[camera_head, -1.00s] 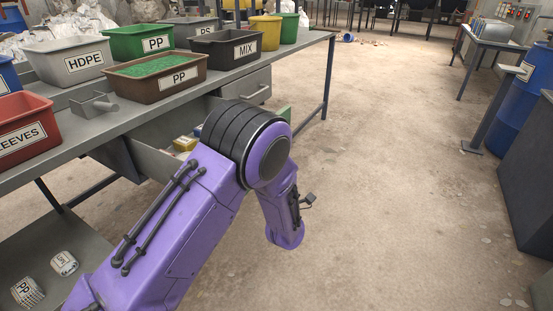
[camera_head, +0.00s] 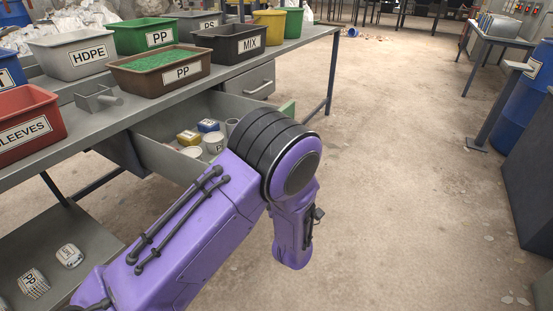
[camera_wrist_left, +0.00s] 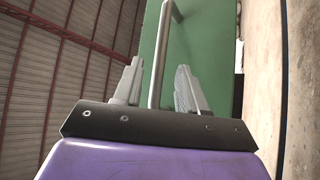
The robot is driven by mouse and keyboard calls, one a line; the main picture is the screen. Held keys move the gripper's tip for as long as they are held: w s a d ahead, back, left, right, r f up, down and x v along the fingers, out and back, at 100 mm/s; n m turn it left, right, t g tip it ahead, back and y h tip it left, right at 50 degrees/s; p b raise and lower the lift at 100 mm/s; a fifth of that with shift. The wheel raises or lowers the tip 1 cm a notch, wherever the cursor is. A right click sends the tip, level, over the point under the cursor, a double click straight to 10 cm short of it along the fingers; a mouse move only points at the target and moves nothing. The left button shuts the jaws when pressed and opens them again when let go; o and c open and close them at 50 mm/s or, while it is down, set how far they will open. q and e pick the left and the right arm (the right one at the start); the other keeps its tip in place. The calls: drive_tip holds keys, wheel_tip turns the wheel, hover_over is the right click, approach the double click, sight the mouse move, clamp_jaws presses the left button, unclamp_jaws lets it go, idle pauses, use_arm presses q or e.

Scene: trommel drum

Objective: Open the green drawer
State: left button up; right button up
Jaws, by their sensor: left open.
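The green drawer (camera_head: 288,108) stands pulled out under the workbench; a bit of its green front shows past my left arm in the head view. Inside lie yellow and blue items and pale round containers. In the left wrist view its green front (camera_wrist_left: 205,45) is close ahead, with a grey bar handle (camera_wrist_left: 159,50). My left gripper (camera_wrist_left: 158,72) is open, its fingers on either side of the bar. Whether they touch it, I cannot tell. My left arm hides this gripper and most of the drawer front in the head view. My right gripper is not in view.
The workbench (camera_head: 150,105) carries labelled bins, including a brown PP bin (camera_head: 160,85) and a black MIX bin (camera_head: 230,43). A closed grey drawer (camera_head: 250,83) is beyond the open one. A lower shelf (camera_head: 85,235) holds small cans.

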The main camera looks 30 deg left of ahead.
use_arm(q)
drive_tip(key=v, duration=0.5)
idle(0.3)
